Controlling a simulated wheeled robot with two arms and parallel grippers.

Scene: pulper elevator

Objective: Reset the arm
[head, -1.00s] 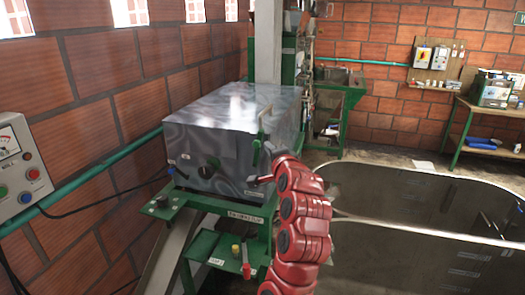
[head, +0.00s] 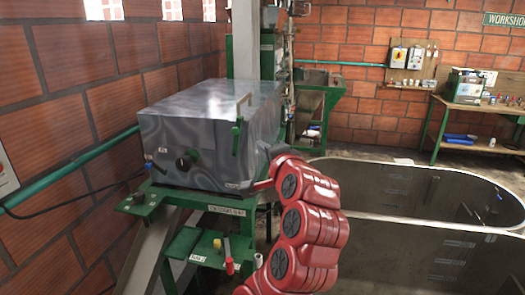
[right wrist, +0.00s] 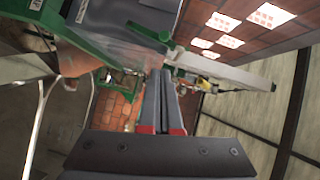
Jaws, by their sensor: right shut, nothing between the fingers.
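My right arm (head: 312,225) is red and rises from the bottom of the head view in front of the machine. Its gripper (head: 262,185) is small and partly hidden there, by the lower right corner of the grey metal box (head: 200,125). In the right wrist view the two long dark fingers (right wrist: 163,75) lie together, shut and empty. A green-gripped lever (head: 237,137) stands on the box's front, apart from the gripper. My left gripper is not in view.
The box sits on a green stand (head: 215,212) with a yellow knob (head: 217,243) and a red-tipped lever (head: 229,266). A large dark basin with a pale rim (head: 400,219) lies to the right. A brick wall (head: 80,100) is close on the left. A workbench (head: 465,110) stands at the back right.

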